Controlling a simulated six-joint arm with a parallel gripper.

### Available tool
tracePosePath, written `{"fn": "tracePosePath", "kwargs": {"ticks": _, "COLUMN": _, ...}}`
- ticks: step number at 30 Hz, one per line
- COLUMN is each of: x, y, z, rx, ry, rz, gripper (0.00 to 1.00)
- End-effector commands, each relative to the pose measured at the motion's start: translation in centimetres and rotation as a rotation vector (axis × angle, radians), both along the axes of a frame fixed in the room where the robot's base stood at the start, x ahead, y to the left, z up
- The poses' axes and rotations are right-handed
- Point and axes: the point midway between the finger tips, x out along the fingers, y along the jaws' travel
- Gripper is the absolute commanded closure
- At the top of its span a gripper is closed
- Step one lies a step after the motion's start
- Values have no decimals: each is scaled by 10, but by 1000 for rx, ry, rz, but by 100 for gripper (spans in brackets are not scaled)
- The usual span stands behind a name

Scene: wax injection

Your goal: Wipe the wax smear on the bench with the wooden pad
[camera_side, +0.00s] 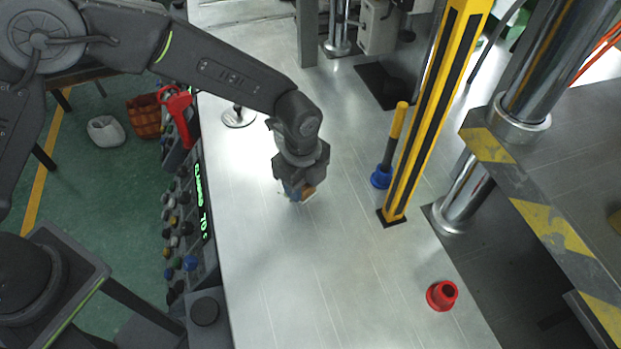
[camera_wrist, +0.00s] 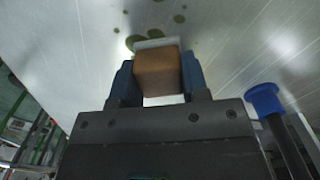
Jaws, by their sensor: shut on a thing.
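The wooden pad (camera_wrist: 158,72) is a brown block with a pale underside layer, held between the blue fingers of my gripper (camera_wrist: 160,80). In the side view, my gripper (camera_side: 297,192) points down over the middle of the metal bench (camera_side: 270,260), and a brown edge of the pad (camera_side: 308,193) shows. The pad is at or close to the bench surface; I cannot tell if it touches. The wax smear (camera_wrist: 180,18) shows as several dark green spots just beyond the pad in the wrist view. Part may be hidden behind the pad. I cannot make it out in the side view.
A control panel (camera_side: 190,215) lines the left edge. The front middle of the bench is clear.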

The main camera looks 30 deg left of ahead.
Motion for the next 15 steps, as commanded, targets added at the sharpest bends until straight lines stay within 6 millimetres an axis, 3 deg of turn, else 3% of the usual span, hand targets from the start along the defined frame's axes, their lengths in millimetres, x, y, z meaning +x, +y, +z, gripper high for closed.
{"fn": "tracePosePath", "kwargs": {"ticks": 15, "x": -34, "y": 34, "z": 0, "rx": 2, "ry": 2, "rz": 1, "gripper": 100}}
